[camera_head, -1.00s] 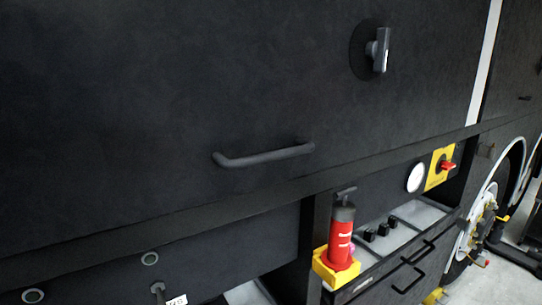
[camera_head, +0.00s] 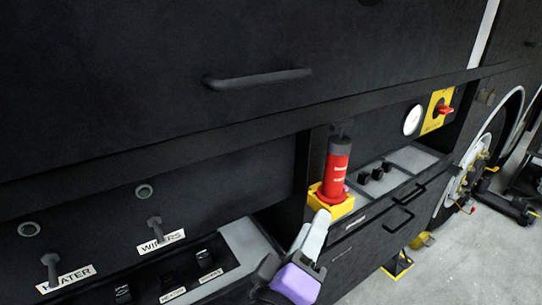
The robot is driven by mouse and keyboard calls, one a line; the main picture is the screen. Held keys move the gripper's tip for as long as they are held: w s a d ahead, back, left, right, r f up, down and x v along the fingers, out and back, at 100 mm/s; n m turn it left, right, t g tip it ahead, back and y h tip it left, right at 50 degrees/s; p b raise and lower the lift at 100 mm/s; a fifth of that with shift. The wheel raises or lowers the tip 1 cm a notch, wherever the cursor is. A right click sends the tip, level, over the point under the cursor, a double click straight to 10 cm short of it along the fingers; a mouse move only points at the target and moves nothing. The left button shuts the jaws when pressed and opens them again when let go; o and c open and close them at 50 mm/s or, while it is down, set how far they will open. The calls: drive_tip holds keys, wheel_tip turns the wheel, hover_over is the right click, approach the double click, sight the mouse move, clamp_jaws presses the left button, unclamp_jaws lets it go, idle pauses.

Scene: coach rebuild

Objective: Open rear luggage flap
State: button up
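A large dark panel (camera_head: 150,60), likely the luggage flap, fills the upper view. It appears shut, its lower edge along a dark ledge. A dark horizontal bar handle (camera_head: 258,79) is fixed near that edge. A pale and purple part, seemingly of my arm, rises at the bottom centre, well below the handle.
Switches labelled HEATER (camera_head: 66,279) and WIPERS (camera_head: 160,241) are at lower left. A yellow plate with a red knob (camera_head: 438,111) and a wheel (camera_head: 480,160) are right.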

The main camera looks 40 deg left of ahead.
drive_tip(key=s+a+r+m+t+h, duration=0.1)
drive_tip(key=s+a+r, duration=0.15)
drive_tip(key=r, duration=0.45)
drive_tip(key=s+a+r+t, duration=0.1)
drive_tip(key=s+a+r, duration=0.1)
drive_tip(key=a+r, duration=0.3)
drive_tip(key=m+h, duration=0.2)
approach(264, 79)
drive_tip(key=f+x, duration=0.1)
drive_tip(key=x, duration=0.6)
drive_tip(key=r+p+x, duration=0.1)
drive_tip(key=x, duration=0.1)
drive_tip(key=shift+w+a, duration=0.25)
drive_tip(key=shift+a, duration=0.05)
drive_tip(key=shift+w, duration=0.6)
clamp_jaws()
drive_tip(key=shift+a, duration=0.1)
